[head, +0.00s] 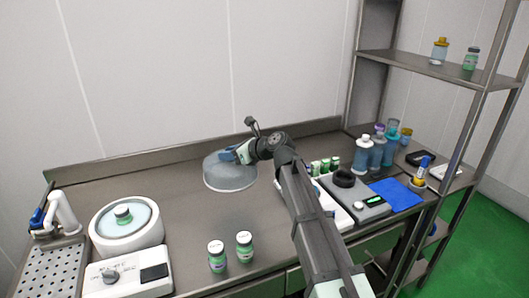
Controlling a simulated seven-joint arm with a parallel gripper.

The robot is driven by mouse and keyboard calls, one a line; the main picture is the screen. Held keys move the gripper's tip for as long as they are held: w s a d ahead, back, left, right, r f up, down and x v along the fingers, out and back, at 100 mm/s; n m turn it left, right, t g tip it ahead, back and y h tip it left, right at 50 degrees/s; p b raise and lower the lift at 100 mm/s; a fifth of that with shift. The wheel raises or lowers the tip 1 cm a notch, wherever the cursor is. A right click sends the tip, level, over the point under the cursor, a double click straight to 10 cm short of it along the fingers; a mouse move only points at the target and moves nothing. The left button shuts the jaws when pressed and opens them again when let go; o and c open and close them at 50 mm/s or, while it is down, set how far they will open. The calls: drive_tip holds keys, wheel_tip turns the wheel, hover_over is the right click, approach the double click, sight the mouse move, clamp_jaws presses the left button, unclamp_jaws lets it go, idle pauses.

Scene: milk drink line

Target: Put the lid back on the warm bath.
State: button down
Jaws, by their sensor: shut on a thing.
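The warm bath (106,251) is a white round basin at the lower left with a control box in front. I cannot tell whether the lid touches the bench.
Two green-labelled jars (217,256) (244,247) stand at the front, right of the bath's control box. A dispenser arm (64,212) and perforated drain tray (50,274) are at the far left. A scale, bottles, blue mat (397,194) and shelf rack (420,67) are at the right.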

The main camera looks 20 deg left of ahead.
drive_tip(key=s+a+r+n+g+h, duration=0.15)
drive_tip(key=s+a+n+g, duration=0.35)
drive_tip(key=s+a, duration=0.75)
drive_tip(key=s+a+r+n+g+h, duration=0.1)
drive_tip(key=s+a+r+n+g, duration=0.3)
drive_tip(key=s+a, duration=0.9)
drive_tip(key=shift+g, duration=0.7)
drive_tip(key=shift+s+d+f, duration=0.4)
drive_tip(key=shift+d+f, duration=0.1)
drive_tip(key=shift+f, duration=0.8)
drive_tip(key=shift+s+d+f, duration=0.45)
drive_tip(key=shift+f, duration=0.8)
drive_tip(key=shift+s+d+f, duration=0.4)
drive_tip(key=shift+d+f, duration=0.1)
drive_tip(key=shift+f, duration=0.8)
drive_tip(key=shift+f, duration=0.15)
drive_tip(key=c, duration=0.7)
unclamp_jaws()
drive_tip(key=shift+o, duration=0.6)
drive_tip(key=o, duration=0.4)
